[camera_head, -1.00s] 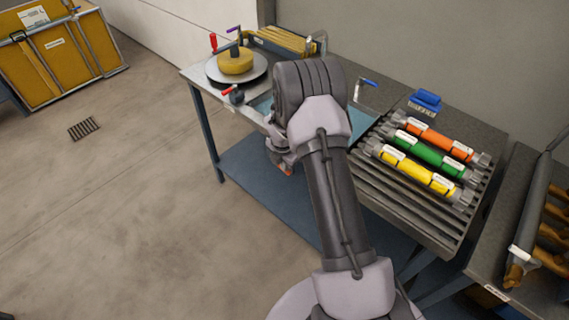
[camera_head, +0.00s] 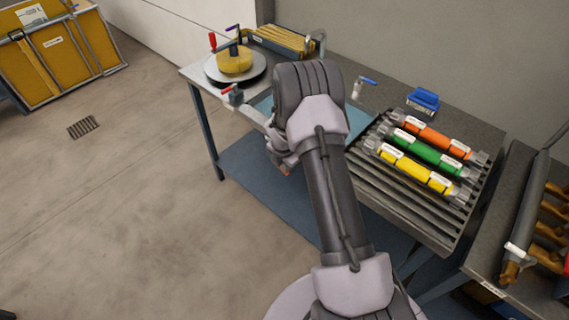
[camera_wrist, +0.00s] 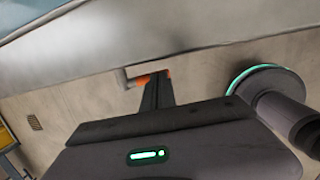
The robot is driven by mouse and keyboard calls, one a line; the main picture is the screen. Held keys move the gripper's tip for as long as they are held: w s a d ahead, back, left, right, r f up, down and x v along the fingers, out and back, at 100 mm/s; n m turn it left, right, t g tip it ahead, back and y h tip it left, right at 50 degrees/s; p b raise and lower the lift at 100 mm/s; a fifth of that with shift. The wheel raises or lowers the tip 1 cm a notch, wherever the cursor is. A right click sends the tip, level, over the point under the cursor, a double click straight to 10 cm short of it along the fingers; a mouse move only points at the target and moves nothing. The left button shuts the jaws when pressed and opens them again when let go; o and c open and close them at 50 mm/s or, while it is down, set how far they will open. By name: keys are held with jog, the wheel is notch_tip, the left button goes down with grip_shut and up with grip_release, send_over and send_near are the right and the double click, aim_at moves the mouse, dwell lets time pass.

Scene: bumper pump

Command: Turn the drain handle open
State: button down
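A grey lever end with an orange-red part (camera_wrist: 141,80) shows in the wrist view, under the edge of the pale bench. It looks like the drain handle, though I cannot read any label. My gripper's dark fingers (camera_wrist: 157,90) reach up to it and overlap it, and a little orange shows on their other side. The fingers look close together, but whether they grip the lever is hidden. In the head view my gripper (camera_head: 282,160) is at the bench's front edge, partly behind my arm, and the lever is not clear there.
The bench carries a turntable with a yellow block (camera_head: 235,60), a red lever valve (camera_head: 227,90) and a blue brush (camera_head: 424,99). A rack (camera_head: 409,205) holds orange, green and yellow tubes. A floor drain (camera_head: 82,128) and open floor lie to the left.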

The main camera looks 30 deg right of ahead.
jog(key=shift+s+f+p, duration=0.15)
jog(key=shift+f+p, duration=0.25)
jog(key=shift+f, duration=0.35)
jog(key=shift+x, duration=0.8)
jog(key=shift+a+f, duration=0.15)
jog(key=shift+f, duration=0.75)
jog(key=shift+w+a+f, duration=0.1)
jog(key=shift+w+f, duration=0.45)
jog(key=shift+f, duration=0.05)
jog(key=shift+a, duration=0.1)
